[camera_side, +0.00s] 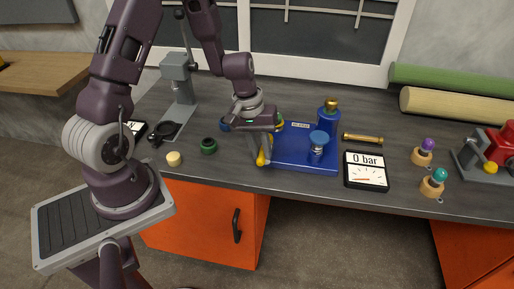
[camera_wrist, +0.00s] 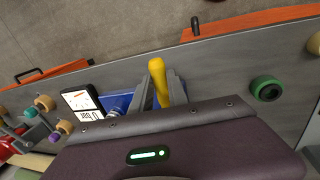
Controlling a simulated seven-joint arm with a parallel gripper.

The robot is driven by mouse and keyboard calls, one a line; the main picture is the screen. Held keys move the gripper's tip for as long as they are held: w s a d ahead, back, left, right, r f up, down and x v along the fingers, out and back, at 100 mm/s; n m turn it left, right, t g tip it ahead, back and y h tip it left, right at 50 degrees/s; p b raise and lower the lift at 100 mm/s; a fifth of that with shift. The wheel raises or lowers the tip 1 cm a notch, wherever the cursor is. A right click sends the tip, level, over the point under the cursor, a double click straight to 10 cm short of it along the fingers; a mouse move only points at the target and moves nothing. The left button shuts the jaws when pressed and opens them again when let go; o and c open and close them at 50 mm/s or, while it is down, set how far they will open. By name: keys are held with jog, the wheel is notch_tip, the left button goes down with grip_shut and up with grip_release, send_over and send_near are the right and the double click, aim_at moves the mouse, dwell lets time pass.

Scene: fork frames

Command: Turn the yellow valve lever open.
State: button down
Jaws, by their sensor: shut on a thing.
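The yellow valve lever (camera_side: 261,159) shows at the left end of the blue base plate (camera_side: 302,162) in the side view. In the wrist view the yellow lever (camera_wrist: 157,72) stands between the two grey fingers of my gripper (camera_wrist: 161,90). My gripper, also in the side view (camera_side: 262,150), is shut on the lever. The valve body behind it is mostly hidden by my gripper. A gauge panel (camera_side: 366,170) to the right reads 0 bar, and it also shows in the wrist view (camera_wrist: 83,101).
A brass rod (camera_side: 362,138) lies to the right. A green ring (camera_side: 208,146) and a cream disc (camera_side: 174,158) sit to the left. Grey bench shows between these things.

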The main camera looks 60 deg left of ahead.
jog(key=shift+w+d+n, duration=0.1)
jog(key=shift+w+n, duration=0.1)
jog(key=shift+n, duration=0.1)
jog(key=c, duration=1.3)
grip_release()
jog(key=shift+r, duration=0.1)
jog(key=r, duration=0.4)
jog(key=s+a+r, duration=0.1)
jog(key=r, duration=0.1)
jog(key=shift+r, duration=0.4)
